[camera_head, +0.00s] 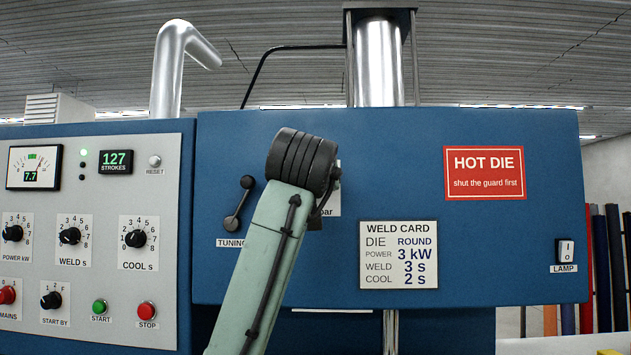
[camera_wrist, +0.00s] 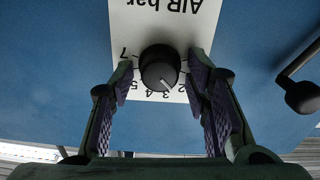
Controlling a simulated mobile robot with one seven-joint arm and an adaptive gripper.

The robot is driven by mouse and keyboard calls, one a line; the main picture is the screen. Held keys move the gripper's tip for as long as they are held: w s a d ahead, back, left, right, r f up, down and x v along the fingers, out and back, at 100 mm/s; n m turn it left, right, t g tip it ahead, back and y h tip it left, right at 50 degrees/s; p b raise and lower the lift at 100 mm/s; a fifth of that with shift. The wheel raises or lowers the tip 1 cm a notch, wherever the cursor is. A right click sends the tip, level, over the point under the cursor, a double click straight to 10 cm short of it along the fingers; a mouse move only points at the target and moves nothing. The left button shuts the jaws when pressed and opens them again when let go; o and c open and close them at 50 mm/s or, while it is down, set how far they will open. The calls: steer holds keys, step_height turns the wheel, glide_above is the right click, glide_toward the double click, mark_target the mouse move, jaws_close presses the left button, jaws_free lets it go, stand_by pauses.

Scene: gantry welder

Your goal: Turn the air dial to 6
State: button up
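The air dial (camera_wrist: 160,68) is a round black knob on a white plate marked "AIR bar" (camera_wrist: 160,12), seen upside down in the wrist view. A white pointer mark on the knob points down and right in the picture, toward the 2 and 3; the exact reading is hard to tell. My gripper (camera_wrist: 161,62) is open, with one purple-padded finger on each side of the knob. Gaps show between the pads and the knob. In the head view my arm hides the dial; only a piece of its plate (camera_head: 327,208) shows.
The tuning lever (camera_head: 239,203) is left of my arm; a dark lever also shows at right in the wrist view (camera_wrist: 302,95). The weld card (camera_head: 398,255), hot die sign (camera_head: 484,173) and lamp switch (camera_head: 565,251) are right. A control panel (camera_head: 90,205) is left.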

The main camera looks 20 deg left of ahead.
steer(key=c, duration=0.9)
steer(key=shift+c, duration=0.2)
steer(key=shift+m, duration=0.3)
steer(key=m, duration=2.3)
steer(key=shift+d+f, duration=0.1)
steer(key=shift+f, duration=0.1)
